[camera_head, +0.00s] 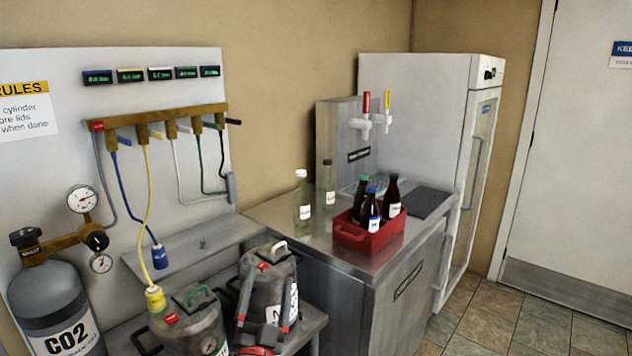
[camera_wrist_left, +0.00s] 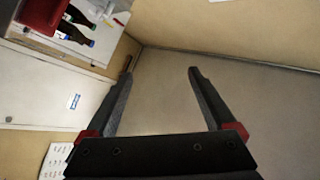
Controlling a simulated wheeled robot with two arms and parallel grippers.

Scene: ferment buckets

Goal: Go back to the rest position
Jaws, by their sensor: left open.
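My left gripper (camera_head: 262,303) shows low in the head view, in front of the rear dark keg (camera_head: 284,268). Whether it touches the keg cannot be told from this view. In the left wrist view my left gripper (camera_wrist_left: 160,68) has its two dark fingers spread wide, with nothing between them. Behind the fingers is a plain grey surface (camera_wrist_left: 165,100). My right gripper is in neither view.
A steel counter (camera_head: 275,213) holds a red crate (camera_head: 378,243) of dark bottles and two clear bottles. A CO2 cylinder (camera_head: 50,300) and a second keg (camera_head: 190,325) stand at left. A tall fridge (camera_head: 415,100) stands behind; tiled floor (camera_head: 500,325) is clear at right.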

